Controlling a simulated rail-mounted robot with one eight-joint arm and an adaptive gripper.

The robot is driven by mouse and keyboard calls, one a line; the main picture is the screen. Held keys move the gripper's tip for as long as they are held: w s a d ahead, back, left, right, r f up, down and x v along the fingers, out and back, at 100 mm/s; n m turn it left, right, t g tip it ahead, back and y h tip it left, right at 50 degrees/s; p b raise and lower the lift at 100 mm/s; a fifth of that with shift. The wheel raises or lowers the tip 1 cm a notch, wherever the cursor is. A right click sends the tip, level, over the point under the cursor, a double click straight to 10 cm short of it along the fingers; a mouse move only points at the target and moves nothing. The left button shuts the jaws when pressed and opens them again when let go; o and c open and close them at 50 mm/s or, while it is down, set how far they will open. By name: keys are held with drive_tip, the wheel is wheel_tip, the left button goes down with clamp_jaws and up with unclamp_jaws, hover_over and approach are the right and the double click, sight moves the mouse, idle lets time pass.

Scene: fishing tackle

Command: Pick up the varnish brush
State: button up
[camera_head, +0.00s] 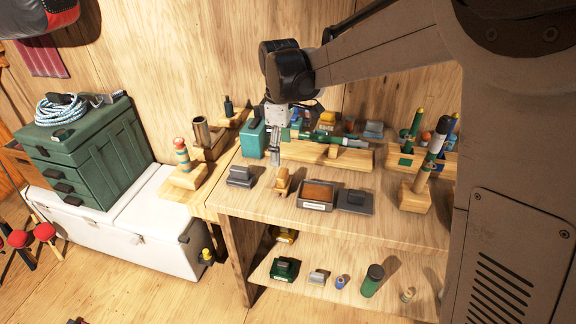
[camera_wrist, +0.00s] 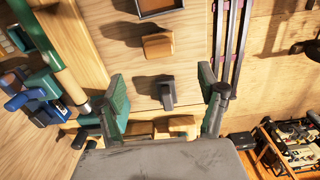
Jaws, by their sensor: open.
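No thing is clearly recognisable as the varnish brush. A small tan wooden piece (camera_head: 283,182), possibly a brush, lies on the workbench (camera_head: 400,234); it also shows in the wrist view (camera_wrist: 158,45). A small dark grey piece (camera_head: 240,176) lies left of it on the bench and shows between the finger lines in the wrist view (camera_wrist: 166,92). My gripper (camera_head: 275,160) points down above the bench, near these two pieces. In the wrist view its green-padded fingers (camera_wrist: 163,80) are spread apart with nothing held between them.
A box with a brown top (camera_head: 316,194) and a grey block (camera_head: 355,198) lie right of the tan piece. A wooden holder (camera_head: 414,198) bears an upright rod. A lower shelf holds several small things.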

sight(282, 173)
wheel_tip(282, 173, down, 14)
drive_tip(key=shift+w+f+b, duration=0.1)
drive_tip(key=shift+b, duration=0.25)
idle(0.5)
drive_tip(key=shift+c, duration=0.2)
drive_tip(key=c, duration=1.4)
drive_tip(key=shift+r, duration=0.65)
wheel_tip(282, 173, up, 3)
drive_tip(key=shift+f, duration=0.1)
drive_tip(key=s+a+r, duration=0.2)
drive_tip(key=a, duration=0.1)
drive_tip(key=s+a+r, duration=0.2)
drive_tip(key=a, duration=0.1)
drive_tip(key=s+a+r, duration=0.3)
drive_tip(key=shift+a, duration=0.1)
